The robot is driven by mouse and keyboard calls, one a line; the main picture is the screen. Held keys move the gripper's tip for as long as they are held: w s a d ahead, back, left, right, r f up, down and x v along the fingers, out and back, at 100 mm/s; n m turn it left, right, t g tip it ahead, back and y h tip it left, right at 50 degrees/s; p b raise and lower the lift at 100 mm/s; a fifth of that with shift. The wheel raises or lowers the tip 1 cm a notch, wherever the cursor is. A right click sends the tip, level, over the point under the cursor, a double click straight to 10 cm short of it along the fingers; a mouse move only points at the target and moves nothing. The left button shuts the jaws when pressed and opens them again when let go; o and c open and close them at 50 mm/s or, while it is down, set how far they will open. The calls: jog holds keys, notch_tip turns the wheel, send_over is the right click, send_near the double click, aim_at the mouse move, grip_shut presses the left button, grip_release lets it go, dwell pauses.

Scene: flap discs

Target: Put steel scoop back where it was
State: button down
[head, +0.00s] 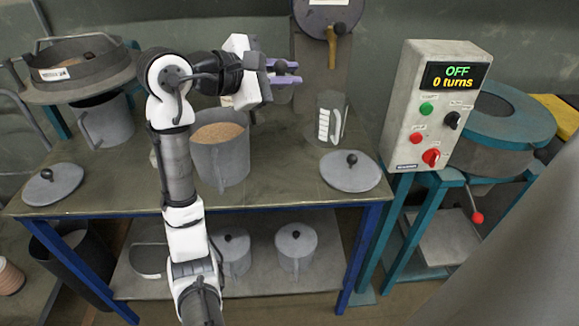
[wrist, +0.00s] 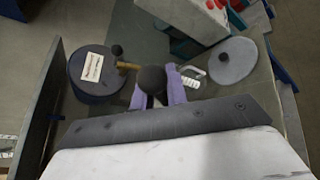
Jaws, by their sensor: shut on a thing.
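My gripper (head: 284,72) is at the back of the table, above the tabletop and behind the grain pot. Its purple fingers (wrist: 159,88) are shut on a dark grey, rounded piece (wrist: 152,79), which I take to be part of the steel scoop. In the head view a grey body, likely the scoop (head: 281,95), shows just below the fingers. Most of its shape is hidden by the gripper, and I cannot tell whether it touches the table. The grey pot (head: 222,165) filled with tan grain stands open in front of my gripper.
A clear jug (head: 324,122) and a grey lid (head: 350,171) are at right. A hopper with a brass valve (head: 331,45) stands behind. Another pot (head: 104,122), a sieve (head: 85,70) and a lid (head: 52,184) are at left. A control box (head: 433,105) reads OFF. The front middle tabletop is clear.

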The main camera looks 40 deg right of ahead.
notch_tip(320, 180, down, 20)
jog(key=shift+r, duration=0.25)
dwell(0.3)
jog(key=c, duration=1.8)
grip_release()
jog(key=shift+f, duration=0.15)
jog(key=o, duration=0.4)
jog(key=b+v, duration=0.1)
jog(key=v, duration=1.1)
